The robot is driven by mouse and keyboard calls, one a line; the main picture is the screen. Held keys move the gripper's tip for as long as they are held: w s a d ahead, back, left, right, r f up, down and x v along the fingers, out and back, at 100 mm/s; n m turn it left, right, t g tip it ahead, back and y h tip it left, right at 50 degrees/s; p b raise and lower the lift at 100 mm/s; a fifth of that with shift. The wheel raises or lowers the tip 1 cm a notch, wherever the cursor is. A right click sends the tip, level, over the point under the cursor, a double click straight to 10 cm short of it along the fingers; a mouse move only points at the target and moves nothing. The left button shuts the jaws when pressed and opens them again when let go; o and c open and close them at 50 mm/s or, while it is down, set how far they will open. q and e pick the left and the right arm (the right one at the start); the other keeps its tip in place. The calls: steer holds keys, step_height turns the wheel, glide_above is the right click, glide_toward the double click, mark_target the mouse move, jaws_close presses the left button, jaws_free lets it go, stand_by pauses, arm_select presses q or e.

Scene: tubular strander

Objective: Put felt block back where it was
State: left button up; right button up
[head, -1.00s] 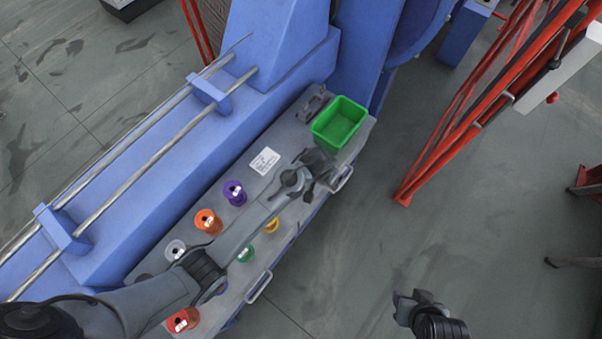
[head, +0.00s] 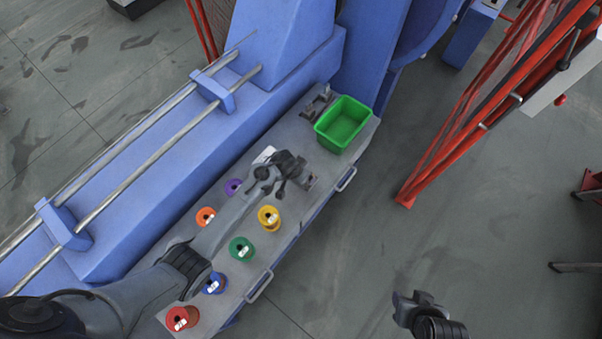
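My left arm reaches in from the lower left over the grey bench top (head: 330,165). My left gripper (head: 292,183) is over the bench, left of and nearer than the green bin (head: 342,124). A small grey-brown piece (head: 306,181) shows right at its fingers; it may be the felt block, but I cannot tell whether it is held or lies on the bench. The finger gap is too small to read. My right gripper (head: 408,298) is over the floor at the lower right, away from the bench, with nothing visible in it; its opening is unclear.
Several coloured spools stand on the bench, including yellow (head: 269,217), green (head: 242,249) and red (head: 182,319). A white label (head: 264,154) is partly covered by my gripper. A dark metal bracket (head: 318,101) sits beside the bin. Blue machine housing (head: 180,150) borders the bench.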

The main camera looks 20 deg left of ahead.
arm_select(q)
steer(key=shift+f, duration=0.25)
steer(key=shift+f, duration=0.2)
steer(key=o, duration=0.8)
